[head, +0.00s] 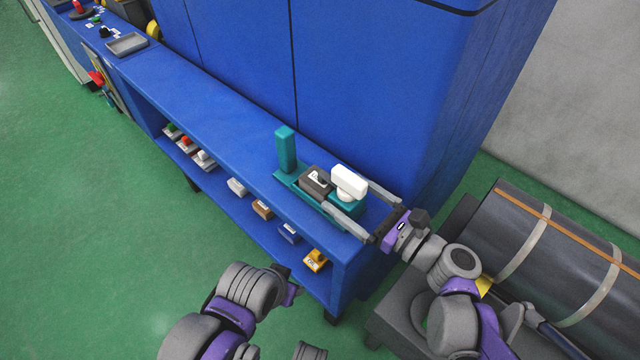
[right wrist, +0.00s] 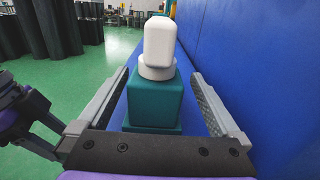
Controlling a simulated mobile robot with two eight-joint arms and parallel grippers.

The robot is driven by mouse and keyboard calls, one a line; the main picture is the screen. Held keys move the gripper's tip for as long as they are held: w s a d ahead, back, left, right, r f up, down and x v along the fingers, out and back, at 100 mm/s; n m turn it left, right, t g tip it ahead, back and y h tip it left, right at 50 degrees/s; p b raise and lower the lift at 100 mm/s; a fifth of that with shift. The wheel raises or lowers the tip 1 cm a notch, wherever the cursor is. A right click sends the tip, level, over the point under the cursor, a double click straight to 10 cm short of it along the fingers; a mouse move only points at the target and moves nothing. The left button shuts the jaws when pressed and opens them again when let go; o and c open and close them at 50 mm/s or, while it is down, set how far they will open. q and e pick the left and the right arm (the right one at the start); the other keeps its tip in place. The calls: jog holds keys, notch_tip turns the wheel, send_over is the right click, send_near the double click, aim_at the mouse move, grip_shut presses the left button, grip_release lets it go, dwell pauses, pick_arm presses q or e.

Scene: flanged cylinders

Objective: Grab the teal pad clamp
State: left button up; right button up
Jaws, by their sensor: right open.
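The teal pad clamp (head: 286,150) stands on the blue ledge, with an upright teal post at its left end, a dark grey block in its middle and a white rounded knob on a teal block at its right end. My right gripper (head: 346,195) is open, its fingers reaching along both sides of the white-knob end. In the right wrist view the teal block (right wrist: 153,98) and white knob stand between and ahead of the open fingers (right wrist: 160,75), with gaps on both sides. My left gripper (head: 291,292) is low in front of the ledge; its jaws are not clear.
A blue cabinet wall (head: 380,70) rises right behind the clamp. A lower shelf holds several small coloured pieces, including a yellow one (head: 316,260). A grey tray (head: 127,44) lies far left on the ledge. A dark strapped cylinder (head: 560,250) lies at right.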

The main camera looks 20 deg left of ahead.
aim_at(329, 186)
jog(key=x, duration=0.5)
jog(key=shift+s+a+b, duration=0.15)
jog(key=shift+s+b, duration=0.1)
jog(key=shift+b, duration=0.05)
jog(key=shift+c, duration=0.3)
jog(key=shift+r, duration=0.1)
grip_shut()
